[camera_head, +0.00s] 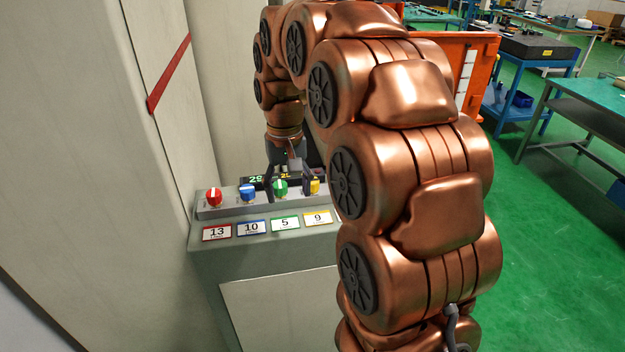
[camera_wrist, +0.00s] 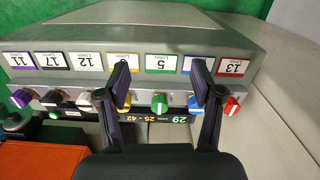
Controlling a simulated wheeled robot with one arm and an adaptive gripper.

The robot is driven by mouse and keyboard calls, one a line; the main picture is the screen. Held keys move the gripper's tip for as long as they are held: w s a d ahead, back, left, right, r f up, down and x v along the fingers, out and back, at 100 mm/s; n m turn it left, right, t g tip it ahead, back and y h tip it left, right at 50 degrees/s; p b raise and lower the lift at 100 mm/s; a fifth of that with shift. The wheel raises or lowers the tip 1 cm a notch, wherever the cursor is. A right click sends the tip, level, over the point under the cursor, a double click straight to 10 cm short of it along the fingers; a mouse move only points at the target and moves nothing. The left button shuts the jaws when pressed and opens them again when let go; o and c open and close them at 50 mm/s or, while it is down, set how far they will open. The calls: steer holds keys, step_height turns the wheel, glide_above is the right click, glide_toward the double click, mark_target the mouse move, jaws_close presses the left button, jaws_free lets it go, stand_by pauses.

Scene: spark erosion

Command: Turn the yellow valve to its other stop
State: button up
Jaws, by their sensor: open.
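The yellow valve (camera_head: 315,187) is on the sloped top of a grey panel, right of the green valve (camera_head: 280,188). In the wrist view, which looks at the panel upside down, the yellow valve (camera_wrist: 126,103) is partly hidden behind the left finger. My gripper (camera_wrist: 161,75) is open and empty, with its fingers spread over the row of valves. The green valve shows between the fingers, and the right finger partly covers the blue valve (camera_wrist: 193,103). I cannot tell whether a finger touches a valve. In the head view my gripper (camera_head: 289,185) is partly hidden among the valves.
The red valve (camera_head: 213,197) is at the row's left end in the head view. White (camera_wrist: 86,98), black (camera_wrist: 50,98) and purple (camera_wrist: 21,97) knobs continue the row. A display (camera_wrist: 165,121) reads 29 and 25 - 42. A beige wall (camera_head: 150,200) stands close left of the panel.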

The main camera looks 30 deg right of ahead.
mark_target(312, 184)
steer(key=w+d+f+m, duration=0.1)
steer(key=w+d, duration=0.2)
steer(key=d, duration=0.1)
steer(key=w+d+f+m, duration=0.1)
steer(key=w+d, duration=0.3)
steer(key=d, duration=0.1)
steer(key=w+d+f, duration=0.1)
steer(key=w+d, duration=0.3)
steer(key=shift+w+d+m+t+b, duration=0.1)
steer(key=shift+d+m+t+b, duration=0.2)
steer(key=shift+m, duration=0.1)
steer(key=shift+f+p, duration=1.4)
steer(key=shift+f, duration=2.45)
steer(key=c, duration=1.1)
